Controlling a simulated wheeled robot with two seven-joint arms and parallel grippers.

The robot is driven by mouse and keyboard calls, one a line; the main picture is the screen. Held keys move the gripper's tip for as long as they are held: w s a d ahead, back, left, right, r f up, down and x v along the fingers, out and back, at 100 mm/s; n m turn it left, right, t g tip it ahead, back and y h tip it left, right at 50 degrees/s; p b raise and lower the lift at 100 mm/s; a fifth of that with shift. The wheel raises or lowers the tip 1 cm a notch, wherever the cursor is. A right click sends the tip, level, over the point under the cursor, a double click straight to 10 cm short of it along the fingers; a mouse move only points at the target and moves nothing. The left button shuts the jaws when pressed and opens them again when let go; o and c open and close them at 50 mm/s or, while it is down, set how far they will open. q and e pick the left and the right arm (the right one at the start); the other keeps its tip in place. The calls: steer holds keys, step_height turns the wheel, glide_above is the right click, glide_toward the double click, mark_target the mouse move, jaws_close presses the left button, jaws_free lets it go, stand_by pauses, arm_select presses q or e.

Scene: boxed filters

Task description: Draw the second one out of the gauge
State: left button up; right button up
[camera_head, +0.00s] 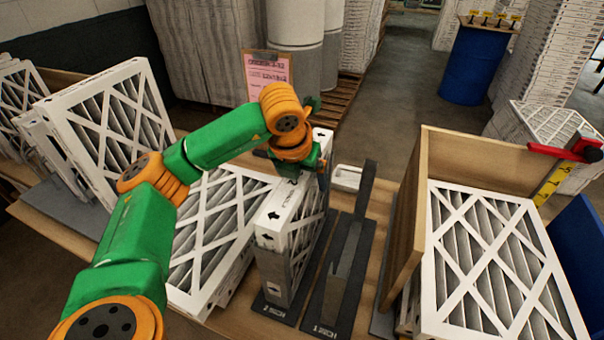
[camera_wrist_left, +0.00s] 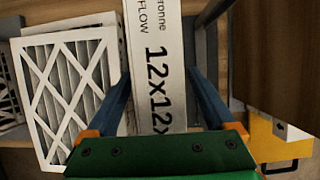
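A white-edged boxed filter (camera_head: 284,230) stands upright in a dark gauge slot (camera_head: 276,309) marked "INCH" at the front middle. Its label side, reading "12x12x", fills the middle of the left wrist view (camera_wrist_left: 158,70). A second gauge slot (camera_head: 338,270) to its right has a grey upright plate and holds no filter. My left gripper (camera_head: 312,172) is at the top far end of the standing filter. In the left wrist view its two blue fingers (camera_wrist_left: 160,82) lie on either side of the filter; whether they press on it is unclear. My right gripper is out of view.
Several filters lie stacked (camera_head: 215,225) left of the gauge. More filters stand in a rack (camera_head: 115,120) at far left. A wooden-walled bin (camera_head: 480,165) with filters (camera_head: 495,260) is on the right, with a red clamp-like piece (camera_head: 570,151) over its corner.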

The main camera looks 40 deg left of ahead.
arm_select(q)
jaws_close()
steer(key=shift+r+p, duration=3.2)
steer(key=shift+r, duration=0.85)
step_height(320, 180, up, 3)
steer(key=p, duration=0.2)
steer(key=shift+r+p, duration=0.1)
steer(key=shift+p, duration=0.2)
steer(key=shift+r, duration=2.5)
step_height(320, 180, up, 8)
